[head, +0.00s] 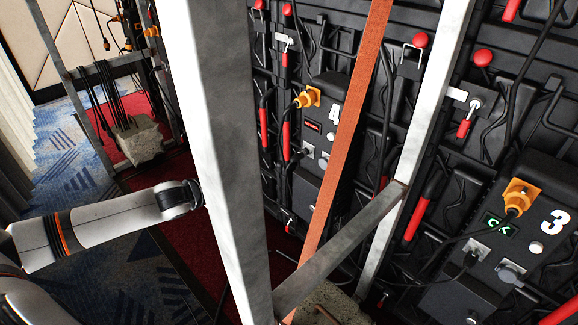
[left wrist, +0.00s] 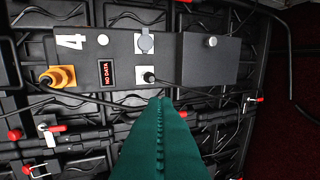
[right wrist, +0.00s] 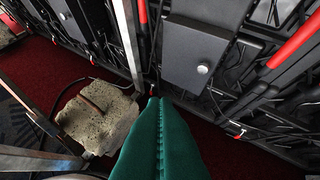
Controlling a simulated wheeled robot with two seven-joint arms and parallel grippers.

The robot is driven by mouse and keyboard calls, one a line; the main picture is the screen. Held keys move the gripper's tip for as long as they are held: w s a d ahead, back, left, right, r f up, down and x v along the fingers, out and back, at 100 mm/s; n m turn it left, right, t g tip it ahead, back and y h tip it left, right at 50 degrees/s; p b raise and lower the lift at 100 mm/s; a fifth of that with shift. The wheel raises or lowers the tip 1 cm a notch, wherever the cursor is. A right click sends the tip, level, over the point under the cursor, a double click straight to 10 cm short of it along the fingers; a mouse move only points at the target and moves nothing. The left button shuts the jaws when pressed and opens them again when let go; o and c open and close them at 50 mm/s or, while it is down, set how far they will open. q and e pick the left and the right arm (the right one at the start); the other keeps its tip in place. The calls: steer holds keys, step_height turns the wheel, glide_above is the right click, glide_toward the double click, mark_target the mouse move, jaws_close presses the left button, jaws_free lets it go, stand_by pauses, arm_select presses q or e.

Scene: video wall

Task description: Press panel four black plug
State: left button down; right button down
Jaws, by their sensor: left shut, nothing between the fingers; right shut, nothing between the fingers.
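Panel four's box (head: 326,118) with its white 4 stands behind the steel post and orange strap in the head view. It fills the upper left wrist view (left wrist: 75,73), where its display (left wrist: 109,73) reads NO DATA in red. The black plug (left wrist: 149,77) sits at a white square socket with a cable running from it; whether it is fully seated I cannot tell. My left gripper (left wrist: 160,99) is shut and empty, its green tips just below the plug in that view; contact is unclear. The post hides it in the head view. My right gripper (right wrist: 158,98) is shut and empty, low before the panels.
A steel post (head: 222,130), slanted brace (head: 340,245) and orange strap (head: 345,130) stand before the panels. Panel three (head: 535,180) shows green OK at right. A concrete block (right wrist: 97,118) lies on red carpet left of my right gripper.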

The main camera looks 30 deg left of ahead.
mark_target(291, 161)
steer(key=shift+r, duration=0.1)
arm_select(q)
steer(key=shift+w, duration=0.1)
